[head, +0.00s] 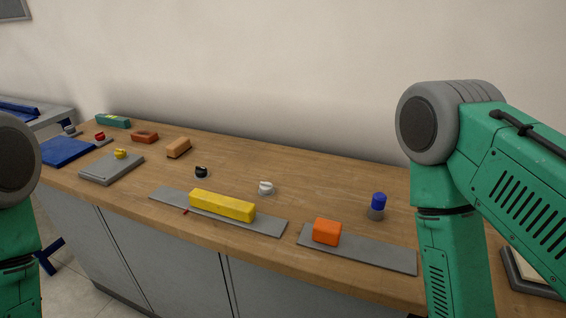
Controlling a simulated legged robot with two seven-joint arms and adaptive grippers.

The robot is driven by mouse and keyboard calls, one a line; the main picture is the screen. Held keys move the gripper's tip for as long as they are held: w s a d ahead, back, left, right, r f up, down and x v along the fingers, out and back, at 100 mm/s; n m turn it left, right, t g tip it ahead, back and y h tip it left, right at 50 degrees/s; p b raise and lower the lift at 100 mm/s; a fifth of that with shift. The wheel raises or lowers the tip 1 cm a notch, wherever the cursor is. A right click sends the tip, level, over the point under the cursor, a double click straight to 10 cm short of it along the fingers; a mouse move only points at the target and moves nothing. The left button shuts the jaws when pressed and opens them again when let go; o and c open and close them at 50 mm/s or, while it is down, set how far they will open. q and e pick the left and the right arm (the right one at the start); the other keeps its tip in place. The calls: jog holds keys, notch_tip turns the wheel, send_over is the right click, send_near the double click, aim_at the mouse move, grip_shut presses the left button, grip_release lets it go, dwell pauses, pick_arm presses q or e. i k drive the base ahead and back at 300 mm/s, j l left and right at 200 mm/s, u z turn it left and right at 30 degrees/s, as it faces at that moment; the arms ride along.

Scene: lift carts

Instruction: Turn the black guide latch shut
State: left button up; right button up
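My green arms show at the left and right edges, but both grippers are out of view below the picture. Nothing of mine touches the black latch.
An orange block (327,232) sits on another grey strip (370,252). A blue-topped knob (378,201) stands near my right arm. A grey plate (112,169) with a yellow knob, a tan block (179,148) and a blue panel (66,151) lie left. Bare wood surrounds the latch.

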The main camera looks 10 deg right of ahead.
aim_at(200, 172)
jog(key=i+j+z, duration=0.1)
jog(key=j+z, duration=0.15)
jog(key=z, duration=0.2)
jog(key=j+z, duration=0.3)
jog(key=z, duration=0.15)
jog(key=j+z, duration=0.6)
jog(key=z, duration=0.25)
jog(key=k+j+z, duration=0.1)
jog(key=j+z, duration=0.15)
jog(key=z, duration=0.2)
